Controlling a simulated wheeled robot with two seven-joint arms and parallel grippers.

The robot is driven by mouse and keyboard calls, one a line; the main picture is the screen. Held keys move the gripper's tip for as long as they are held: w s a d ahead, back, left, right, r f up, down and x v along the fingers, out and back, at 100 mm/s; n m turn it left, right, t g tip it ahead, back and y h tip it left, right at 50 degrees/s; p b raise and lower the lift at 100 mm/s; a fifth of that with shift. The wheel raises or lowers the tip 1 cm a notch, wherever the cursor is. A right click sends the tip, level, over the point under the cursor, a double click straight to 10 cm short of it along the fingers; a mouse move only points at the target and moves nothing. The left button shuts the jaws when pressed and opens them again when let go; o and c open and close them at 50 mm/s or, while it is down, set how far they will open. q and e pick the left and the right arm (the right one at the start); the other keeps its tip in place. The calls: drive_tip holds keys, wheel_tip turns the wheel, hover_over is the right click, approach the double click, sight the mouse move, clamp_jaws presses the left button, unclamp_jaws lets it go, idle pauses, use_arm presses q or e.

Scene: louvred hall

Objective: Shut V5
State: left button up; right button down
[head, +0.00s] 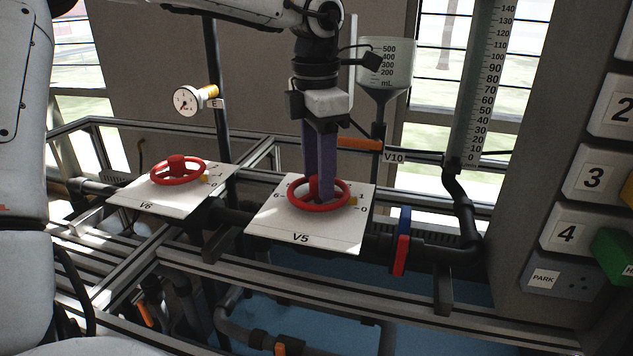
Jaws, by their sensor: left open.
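The V5 valve is a red handwheel (296,203) on a white dial plate (276,235) marked V5, in the middle of the head view. The plate has numbers around the wheel; a 6 shows at the left and 1 and 0 at the right. A small yellow mark (353,201) shows at the wheel's right side. My left gripper (320,198) comes down from above with its purple fingers pointing into the wheel. The fingers are open and reach down at the hub; whether they touch it I cannot tell. My right gripper is not in view.
A second red handwheel (178,171) on a plate marked V6 stands to the left. An orange V10 lever (360,144) is close behind my gripper. A red and blue lever (402,242) and a graduated tube (482,80) stand right.

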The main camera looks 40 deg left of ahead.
use_arm(q)
drive_tip(key=shift+s+d+f+g, duration=0.15)
drive_tip(key=shift+s+f, duration=0.1)
drive_tip(key=shift+f, duration=0.3)
drive_tip(key=shift+s+f+g, duration=0.15)
drive_tip(key=shift+s+f, duration=0.05)
drive_tip(key=shift+f, duration=0.35)
drive_tip(key=r+p, duration=0.6)
drive_tip(key=r, duration=0.1)
drive_tip(key=shift+w+r, duration=0.1)
drive_tip(key=shift+w, duration=0.3)
drive_tip(key=shift+r, duration=0.4)
wheel_tip(320, 180, up, 10)
drive_tip(key=shift+f, duration=0.25)
